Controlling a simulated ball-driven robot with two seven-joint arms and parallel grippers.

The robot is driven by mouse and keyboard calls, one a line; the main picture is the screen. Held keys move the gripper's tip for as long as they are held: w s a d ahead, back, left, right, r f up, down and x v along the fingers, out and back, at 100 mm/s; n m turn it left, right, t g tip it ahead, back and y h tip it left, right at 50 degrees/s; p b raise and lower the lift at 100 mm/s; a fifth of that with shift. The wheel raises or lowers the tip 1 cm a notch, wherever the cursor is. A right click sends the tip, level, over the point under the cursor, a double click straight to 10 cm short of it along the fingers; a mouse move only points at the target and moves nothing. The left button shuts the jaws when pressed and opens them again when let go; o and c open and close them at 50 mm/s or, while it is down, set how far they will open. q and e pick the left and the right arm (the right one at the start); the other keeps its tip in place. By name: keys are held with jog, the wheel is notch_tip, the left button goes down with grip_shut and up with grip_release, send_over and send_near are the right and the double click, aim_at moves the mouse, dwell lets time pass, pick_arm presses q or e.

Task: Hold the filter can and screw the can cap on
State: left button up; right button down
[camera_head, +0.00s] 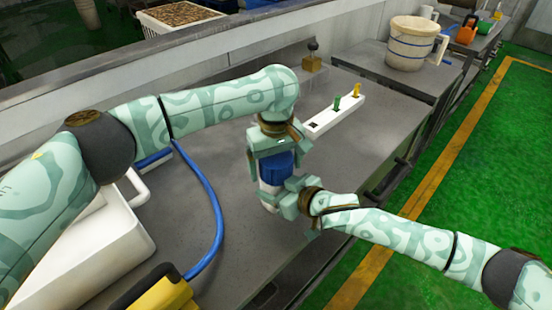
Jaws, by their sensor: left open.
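The filter can (267,190) stands upright on the grey bench, its white and blue lower body showing beside my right gripper. A blue part (277,168) shows directly above it, between the fingers of my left gripper (274,160); I cannot tell whether this is the can cap or the can's upper body. My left gripper points down from above, open around the blue part. My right gripper (289,196) comes in from the right, low against the can. Its fingers partly hide the can, and their grip is unclear.
A blue hose (217,215) curves over the bench on the left, near a white tray (100,255) and a yellow-black tool (165,295). A white strip with green and yellow pegs (335,116) and a knobbed block (312,62) lie behind. A beige bucket (410,45) stands farther back.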

aim_at(276, 157)
pick_arm(q)
jog(key=c, duration=1)
jog(key=m, duration=0.3)
jog(key=shift+m, duration=0.3)
jog(key=o, duration=1.1)
jog(key=shift+r, duration=2.3)
